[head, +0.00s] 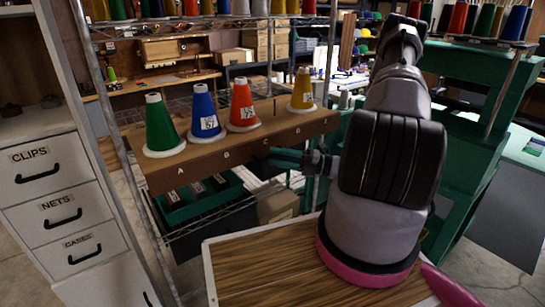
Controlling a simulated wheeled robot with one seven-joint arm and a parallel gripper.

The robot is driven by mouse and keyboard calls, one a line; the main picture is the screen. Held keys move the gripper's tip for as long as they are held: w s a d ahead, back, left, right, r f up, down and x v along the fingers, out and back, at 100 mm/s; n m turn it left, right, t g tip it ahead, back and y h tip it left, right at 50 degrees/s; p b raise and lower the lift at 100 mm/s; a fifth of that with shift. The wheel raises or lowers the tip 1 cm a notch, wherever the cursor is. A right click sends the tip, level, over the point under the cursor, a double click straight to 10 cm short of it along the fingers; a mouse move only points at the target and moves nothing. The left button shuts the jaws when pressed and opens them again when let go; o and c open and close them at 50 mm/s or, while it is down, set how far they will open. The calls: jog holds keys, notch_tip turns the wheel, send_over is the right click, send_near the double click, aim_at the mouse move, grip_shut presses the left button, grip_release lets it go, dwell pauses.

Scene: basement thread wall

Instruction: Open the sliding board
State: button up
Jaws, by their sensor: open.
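The likely sliding board is the brown wooden board (205,170) on the wire rack, its front edge lettered A, B, C and D. A green cone (160,126), a blue cone (205,115), a red cone (242,106) and a yellow cone (302,90) stand upright on it. My gripper (284,158) is open, just below the board's right part, under the C and D letters. Its fingers are small and dark here, and I cannot tell whether they touch the board. My arm hides the area right of the board.
A white cabinet (48,185) with drawers labelled CLIPS, NETS and CASES stands at left. Below the board, a wire shelf holds a green tray (200,198) and a cardboard box (277,206). Rack posts stand close to the board. A green machine frame (470,130) stands at right.

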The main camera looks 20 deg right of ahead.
jog(key=v, duration=0.9)
jog(key=s+a+r+n+h, duration=0.3)
jog(key=r+n+h, duration=0.2)
jog(key=r+n, duration=0.7)
jog(key=s+a+r+n+g+h, duration=0.1)
jog(key=r+n+h, duration=0.4)
jog(key=r+n, duration=0.7)
jog(key=s+a+r+n+h, duration=0.4)
jog(key=s+r+n+h, duration=0.1)
jog(key=r+n, duration=0.6)
jog(key=shift+a+r+n, duration=0.35)
jog(key=shift+r+n, duration=0.05)
jog(key=shift+r, duration=0.05)
jog(key=shift+s+a+g, duration=0.1)
jog(key=shift+g, duration=0.2)
